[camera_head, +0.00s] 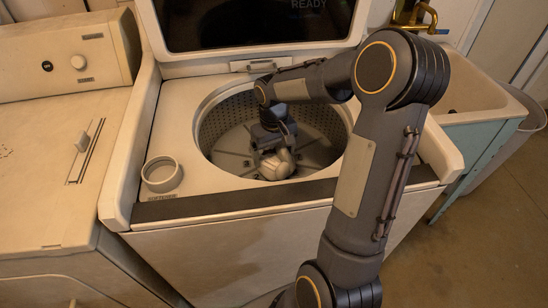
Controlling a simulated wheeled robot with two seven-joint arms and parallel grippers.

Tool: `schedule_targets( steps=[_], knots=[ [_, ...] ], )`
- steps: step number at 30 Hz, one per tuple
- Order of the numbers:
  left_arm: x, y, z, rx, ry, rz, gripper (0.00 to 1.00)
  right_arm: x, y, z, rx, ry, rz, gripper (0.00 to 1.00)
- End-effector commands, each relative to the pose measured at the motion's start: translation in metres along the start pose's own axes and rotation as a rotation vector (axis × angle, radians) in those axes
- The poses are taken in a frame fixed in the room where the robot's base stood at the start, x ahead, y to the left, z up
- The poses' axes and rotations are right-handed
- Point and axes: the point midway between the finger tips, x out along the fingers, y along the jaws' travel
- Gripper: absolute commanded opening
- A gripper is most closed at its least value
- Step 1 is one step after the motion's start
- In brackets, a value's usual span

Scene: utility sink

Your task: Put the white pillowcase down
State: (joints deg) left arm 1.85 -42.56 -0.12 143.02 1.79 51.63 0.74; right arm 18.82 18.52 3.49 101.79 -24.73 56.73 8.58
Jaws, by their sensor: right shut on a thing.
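My right arm reaches from the lower right over the open top-loading washing machine (225,222). My right gripper (272,155) is down inside the washer's drum (225,130), and it is shut on the white pillowcase (277,167). The pillowcase shows as a small, pale, bunched shape under the gripper, low in the drum near its front side. I cannot tell whether it touches the drum floor. The fingertips are small and partly hidden. My left gripper is not in view.
The washer's lid (255,22) stands open at the back. A round softener cup (162,175) sits at the washer's front left corner. A dryer (60,160) stands at the left. A utility sink (480,92) with a brass faucet (415,17) is at the right.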

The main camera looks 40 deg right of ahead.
Motion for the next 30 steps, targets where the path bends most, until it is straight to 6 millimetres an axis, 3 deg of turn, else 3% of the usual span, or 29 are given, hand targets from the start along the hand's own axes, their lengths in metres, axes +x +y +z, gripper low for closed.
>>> schedule_targets(
  steps=[3, 11, 12, 14, 23, 30],
  knots=[
    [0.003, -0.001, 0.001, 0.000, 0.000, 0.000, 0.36, 0.017, 0.000, 0.000, 0.000, -0.002, 0.000, 0.50],
    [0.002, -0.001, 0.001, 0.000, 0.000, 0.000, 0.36, 0.019, 0.000, 0.000, 0.001, 0.001, 0.000, 0.50],
    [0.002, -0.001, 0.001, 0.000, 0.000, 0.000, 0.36, 0.019, 0.000, 0.000, 0.001, 0.001, 0.000, 0.91],
    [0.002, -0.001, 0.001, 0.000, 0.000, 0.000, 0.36, 0.019, 0.000, 0.000, 0.001, 0.001, 0.000, 0.99],
    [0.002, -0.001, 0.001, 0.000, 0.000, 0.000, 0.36, 0.015, 0.000, 0.000, 0.000, 0.002, 0.001, 1.00],
    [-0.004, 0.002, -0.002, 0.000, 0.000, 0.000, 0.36, -0.026, 0.000, -0.001, 0.001, 0.007, 0.001, 1.00]
  ],
)
